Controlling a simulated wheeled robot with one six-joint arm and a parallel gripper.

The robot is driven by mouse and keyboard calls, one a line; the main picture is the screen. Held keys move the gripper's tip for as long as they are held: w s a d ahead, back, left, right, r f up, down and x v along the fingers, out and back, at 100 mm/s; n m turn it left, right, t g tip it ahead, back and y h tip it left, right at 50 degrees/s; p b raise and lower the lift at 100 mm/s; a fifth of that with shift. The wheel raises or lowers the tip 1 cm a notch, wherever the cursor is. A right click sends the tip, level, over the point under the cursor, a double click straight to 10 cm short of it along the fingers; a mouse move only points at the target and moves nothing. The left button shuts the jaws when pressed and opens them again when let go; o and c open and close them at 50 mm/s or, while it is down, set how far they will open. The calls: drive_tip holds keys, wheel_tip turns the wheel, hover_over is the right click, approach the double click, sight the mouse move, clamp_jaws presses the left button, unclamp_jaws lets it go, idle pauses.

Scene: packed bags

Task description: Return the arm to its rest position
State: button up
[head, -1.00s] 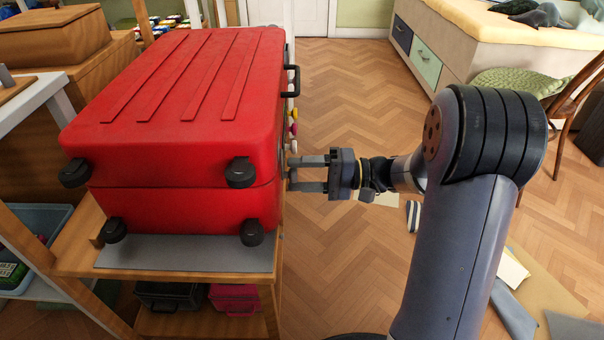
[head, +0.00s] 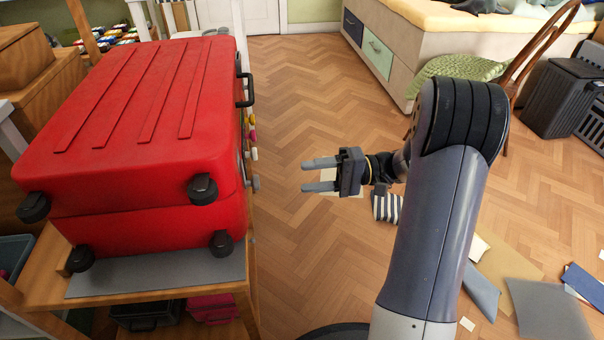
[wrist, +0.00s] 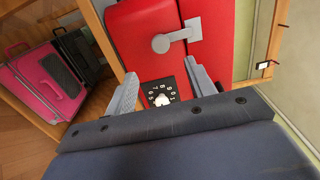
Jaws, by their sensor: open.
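My gripper (head: 319,175) is open and empty in the head view, held over the floor to the right of the red suitcase (head: 130,130). A clear gap lies between its fingertips and the suitcase. The suitcase lies flat on a wooden shelf unit, with a black handle (head: 245,88) on its right side. In the wrist view, the open fingers (wrist: 160,85) point toward the suitcase's red side (wrist: 145,55), which bears a grey latch (wrist: 175,35) and a dial with numbers (wrist: 158,95). The latch arm sticks out from the side.
A pink case (wrist: 48,83) and a dark case stand on the lower shelf. Flat papers and panels (head: 545,308) lie on the floor at right. A black crate (head: 560,95), a chair and a cushioned bench (head: 400,50) stand at the back right.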

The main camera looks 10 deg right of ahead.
drive_tip(key=shift+a, duration=0.1)
drive_tip(key=a+b, duration=0.3)
drive_tip(key=a, duration=0.7)
drive_tip(key=shift+w+a, duration=0.2)
drive_tip(key=shift+a, duration=0.1)
drive_tip(key=shift+d, duration=0.15)
